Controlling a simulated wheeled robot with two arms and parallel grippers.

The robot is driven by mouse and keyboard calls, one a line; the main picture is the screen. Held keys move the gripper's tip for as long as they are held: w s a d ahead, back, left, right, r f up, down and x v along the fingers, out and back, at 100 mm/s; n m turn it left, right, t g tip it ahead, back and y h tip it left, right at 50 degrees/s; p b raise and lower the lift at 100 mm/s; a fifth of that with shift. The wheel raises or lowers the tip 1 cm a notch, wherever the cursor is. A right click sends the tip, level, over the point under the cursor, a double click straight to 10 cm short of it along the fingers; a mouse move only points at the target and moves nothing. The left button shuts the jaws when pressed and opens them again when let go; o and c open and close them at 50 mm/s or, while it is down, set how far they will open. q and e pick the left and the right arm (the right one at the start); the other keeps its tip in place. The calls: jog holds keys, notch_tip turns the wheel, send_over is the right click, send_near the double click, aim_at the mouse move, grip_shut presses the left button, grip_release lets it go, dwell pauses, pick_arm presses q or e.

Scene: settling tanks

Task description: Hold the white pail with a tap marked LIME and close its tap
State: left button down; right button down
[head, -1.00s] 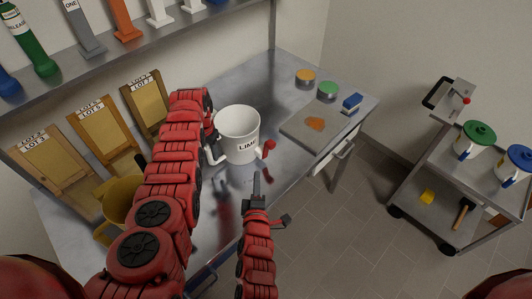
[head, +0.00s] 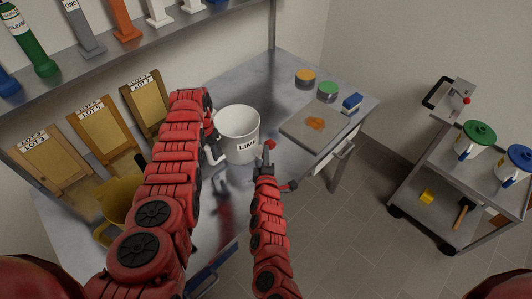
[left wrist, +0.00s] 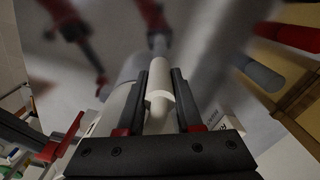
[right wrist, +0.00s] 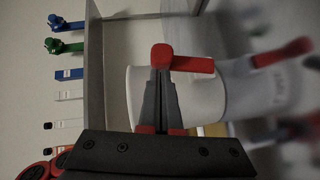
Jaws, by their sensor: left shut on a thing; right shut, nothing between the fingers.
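The white pail marked LIME (head: 240,128) stands upright on the metal bench in the head view. My left gripper (head: 212,148) is shut on the pail's white handle at its left side; the left wrist view shows the handle (left wrist: 158,82) between the fingers. The red tap (head: 270,145) is on the pail's right side. My right gripper (head: 266,166) is shut and empty just below the tap. In the right wrist view its closed fingertips (right wrist: 158,78) are at the red tap lever (right wrist: 190,64), which extends right. I cannot tell whether they touch.
A yellow jug (head: 116,203) stands left of my left arm. A grey board with an orange patch (head: 308,124), an orange-lidded tin (head: 305,77), a green-lidded tin (head: 327,91) and a blue block (head: 351,102) are to the right. A trolley (head: 425,215) stands apart on the floor.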

aim_at(274, 147)
jog(key=shift+w+d+r, duration=0.15)
jog(key=shift+w+d, duration=0.15)
jog(key=shift+w, duration=0.05)
dwell(0.7)
jog(key=shift+w+d+r, duration=0.25)
jog(key=shift+w+d, duration=0.25)
jog(key=shift+w, duration=0.05)
jog(key=shift+w+d+r+m+g, duration=0.1)
jog(key=shift+w+d+m+g, duration=0.1)
jog(key=shift+m+g, duration=0.2)
jog(key=shift+w+d+m+g, duration=0.1)
jog(key=shift+m+g, duration=0.2)
jog(key=shift+g, duration=0.1)
jog(key=shift+d+f+m+g+y, duration=0.25)
jog(key=shift+f+m+g+y, duration=0.3)
jog(key=shift+f+g, duration=0.2)
jog(key=w+d+m+g+y, duration=0.1)
jog(key=w+d+f+m+g+y, duration=0.1)
jog(key=m+g, duration=0.1)
jog(key=w+d+m+g+y, duration=0.1)
jog(key=w+g+y, duration=0.1)
jog(key=shift+d+f+g, duration=0.25)
jog(key=shift+d, duration=0.1)
jog(key=shift+a+f, duration=0.1)
jog(key=shift+a, duration=0.05)
